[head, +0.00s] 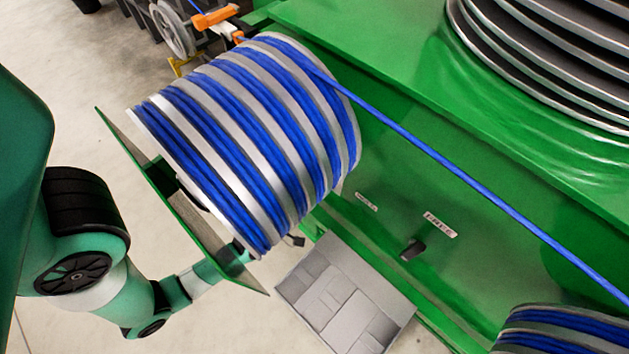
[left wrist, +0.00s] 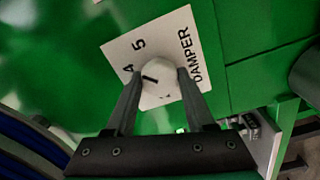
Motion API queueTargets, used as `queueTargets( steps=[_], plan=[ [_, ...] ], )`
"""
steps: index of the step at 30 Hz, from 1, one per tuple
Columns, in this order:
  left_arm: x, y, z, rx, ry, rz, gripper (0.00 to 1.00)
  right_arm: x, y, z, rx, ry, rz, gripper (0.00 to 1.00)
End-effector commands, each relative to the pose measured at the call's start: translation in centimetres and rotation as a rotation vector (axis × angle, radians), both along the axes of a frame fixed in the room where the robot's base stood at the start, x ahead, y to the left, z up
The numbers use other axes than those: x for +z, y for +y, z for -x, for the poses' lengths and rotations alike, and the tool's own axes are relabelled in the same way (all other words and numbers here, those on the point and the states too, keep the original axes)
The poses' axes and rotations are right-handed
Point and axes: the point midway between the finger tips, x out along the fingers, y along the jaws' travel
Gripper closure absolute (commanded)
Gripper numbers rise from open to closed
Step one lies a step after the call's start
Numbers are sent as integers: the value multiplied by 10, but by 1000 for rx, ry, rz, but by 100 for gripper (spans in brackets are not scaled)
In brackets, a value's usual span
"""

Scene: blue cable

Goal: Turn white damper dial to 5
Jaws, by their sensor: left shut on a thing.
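The white damper dial (left wrist: 158,74) sits on a white plate (left wrist: 118,50) marked DAMPER, fixed to a green panel. The numbers 4 and 5 are readable on the plate; other marks are covered. The dial's dark pointer line lies on its left side, roughly toward the 4. My left gripper (left wrist: 160,80) is shut on the dial, with one dark finger on each side of it. In the head view my left arm comes in from the left and goes behind the cable drum, so the dial is hidden there. My right gripper is in neither view.
The large drum (head: 215,160) wound with blue cable stands beside my left arm, with a green plate (head: 180,205) at its end. A blue cable (head: 450,165) runs taut to the right. A black knob (head: 413,249) and a grey box (head: 345,295) are near the green machine's side.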

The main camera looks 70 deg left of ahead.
Motion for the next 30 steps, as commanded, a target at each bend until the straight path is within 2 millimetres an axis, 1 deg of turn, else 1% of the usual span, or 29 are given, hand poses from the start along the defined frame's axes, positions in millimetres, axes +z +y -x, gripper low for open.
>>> queueTargets(
  steps=[15,16,18,20,21,30],
  plan=[
    [0,0,0,0,11,-20,100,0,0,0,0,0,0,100],
    [0,0,0,0,11,-20,42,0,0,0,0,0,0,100],
    [0,0,0,0,11,-20,30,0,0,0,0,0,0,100],
    [0,0,0,0,11,-19,19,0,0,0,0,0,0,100],
    [0,0,0,0,11,-19,16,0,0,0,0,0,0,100],
    [0,-1,1,0,10,-18,16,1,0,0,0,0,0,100]
  ],
)
